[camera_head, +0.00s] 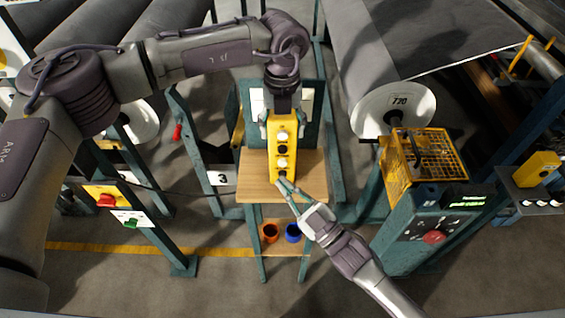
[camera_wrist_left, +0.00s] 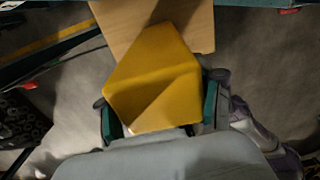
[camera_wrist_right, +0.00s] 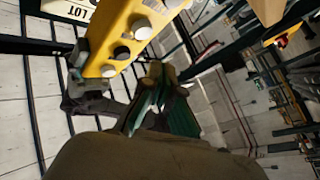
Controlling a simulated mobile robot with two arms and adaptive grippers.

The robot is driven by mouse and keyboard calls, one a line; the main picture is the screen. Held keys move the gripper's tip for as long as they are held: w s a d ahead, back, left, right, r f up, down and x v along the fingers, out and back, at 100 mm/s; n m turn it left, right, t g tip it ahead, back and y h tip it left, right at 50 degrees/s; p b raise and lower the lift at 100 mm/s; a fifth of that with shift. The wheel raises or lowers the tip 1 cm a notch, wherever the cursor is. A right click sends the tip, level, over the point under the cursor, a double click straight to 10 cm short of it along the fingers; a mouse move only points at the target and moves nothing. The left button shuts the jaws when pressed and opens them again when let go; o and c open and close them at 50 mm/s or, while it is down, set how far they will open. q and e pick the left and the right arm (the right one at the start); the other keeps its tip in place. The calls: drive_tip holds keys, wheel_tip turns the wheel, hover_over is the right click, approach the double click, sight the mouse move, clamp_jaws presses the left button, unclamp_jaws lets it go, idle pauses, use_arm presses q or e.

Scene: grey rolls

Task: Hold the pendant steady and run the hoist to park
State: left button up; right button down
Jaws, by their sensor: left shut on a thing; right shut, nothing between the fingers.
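The yellow pendant (camera_head: 274,147) hangs upright in front of a wooden shelf, with a column of black and white buttons on its face. My left gripper (camera_head: 281,112) is shut on its upper part from above. In the left wrist view the pendant's yellow body (camera_wrist_left: 155,80) sits between the green fingers. My right gripper (camera_head: 283,186) is shut and empty, its fingertips close to the lowest button. In the right wrist view the closed fingers (camera_wrist_right: 155,85) are beside the pendant's buttoned face (camera_wrist_right: 118,35); whether they touch a button I cannot tell. The hoist is not clearly seen.
The wooden shelf (camera_head: 312,165) stands behind the pendant, with an orange cup (camera_head: 269,232) and a blue cup (camera_head: 293,232) below it. A post with a red button (camera_head: 433,237) and a yellow cage (camera_head: 440,155) stand right. A red-and-green switch post (camera_head: 106,200) stands left.

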sight(282, 162)
drive_tip(key=shift+w, duration=1.1)
drive_tip(key=shift+w, duration=0.1)
idle(0.5)
drive_tip(key=shift+w, duration=0.3)
